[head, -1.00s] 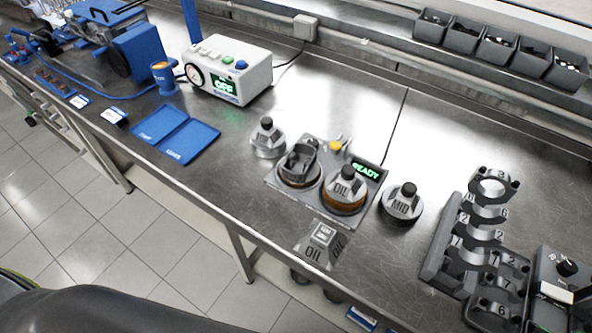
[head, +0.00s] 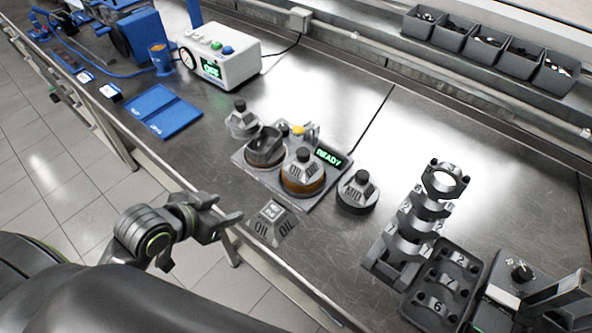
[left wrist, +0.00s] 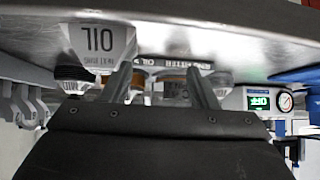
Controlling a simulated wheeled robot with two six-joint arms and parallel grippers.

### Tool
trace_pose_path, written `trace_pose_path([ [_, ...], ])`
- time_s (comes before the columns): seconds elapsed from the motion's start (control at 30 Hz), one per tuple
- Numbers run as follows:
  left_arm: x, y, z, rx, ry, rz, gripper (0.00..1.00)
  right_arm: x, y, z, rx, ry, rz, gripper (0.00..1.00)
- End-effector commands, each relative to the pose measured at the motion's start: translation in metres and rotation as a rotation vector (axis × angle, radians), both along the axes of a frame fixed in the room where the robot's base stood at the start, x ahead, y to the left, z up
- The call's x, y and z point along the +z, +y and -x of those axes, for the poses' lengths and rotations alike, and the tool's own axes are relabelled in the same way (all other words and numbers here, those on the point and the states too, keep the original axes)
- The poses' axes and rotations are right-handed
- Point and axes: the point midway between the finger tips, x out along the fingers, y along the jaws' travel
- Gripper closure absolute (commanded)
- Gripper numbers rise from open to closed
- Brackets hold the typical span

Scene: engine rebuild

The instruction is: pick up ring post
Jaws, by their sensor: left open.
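I cannot tell which object is the ring post. The candidates are grey posts with black knobs: one at the back left (head: 241,121), the OIL post (head: 302,170) on the READY stand, and the MID post (head: 357,190) right of it. A sloped grey block marked OIL (head: 270,222) sits at the table's front edge; it also shows upside down in the left wrist view (left wrist: 98,45). My left gripper (head: 228,212) is open and empty, just left of that block by the table edge. In the left wrist view its two fingers (left wrist: 160,88) point towards the stand. My right gripper is not in view.
The stand (head: 322,196) also bears a dark grey cup (head: 265,147). Numbered bearing caps (head: 415,243) stand in a rack to the right. A blue folder (head: 160,111) and a gauge box (head: 222,55) lie to the left. Bare table shows behind the stand.

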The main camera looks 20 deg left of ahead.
Motion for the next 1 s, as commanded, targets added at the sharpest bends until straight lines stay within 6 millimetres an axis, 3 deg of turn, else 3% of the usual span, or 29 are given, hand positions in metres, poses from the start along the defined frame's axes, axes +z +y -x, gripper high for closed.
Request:
trace_pose_path([
  [0.03, 0.024, -0.008, -0.015, -0.073, -0.079, 0.02, 0.46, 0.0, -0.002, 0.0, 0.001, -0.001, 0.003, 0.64],
  [0.1, 0.051, -0.02, -0.028, -0.156, -0.165, 0.065, 0.46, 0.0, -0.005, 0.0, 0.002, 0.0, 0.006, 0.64],
  [0.2, 0.081, -0.032, -0.039, -0.24, -0.248, 0.119, 0.46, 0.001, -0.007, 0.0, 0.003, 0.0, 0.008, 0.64],
  [0.33, 0.101, -0.041, -0.044, -0.297, -0.303, 0.163, 0.46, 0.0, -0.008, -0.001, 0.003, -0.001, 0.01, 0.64],
  [1.0, 0.08, -0.071, -0.089, -0.311, -0.32, 0.177, 0.46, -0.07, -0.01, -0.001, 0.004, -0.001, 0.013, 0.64],
])
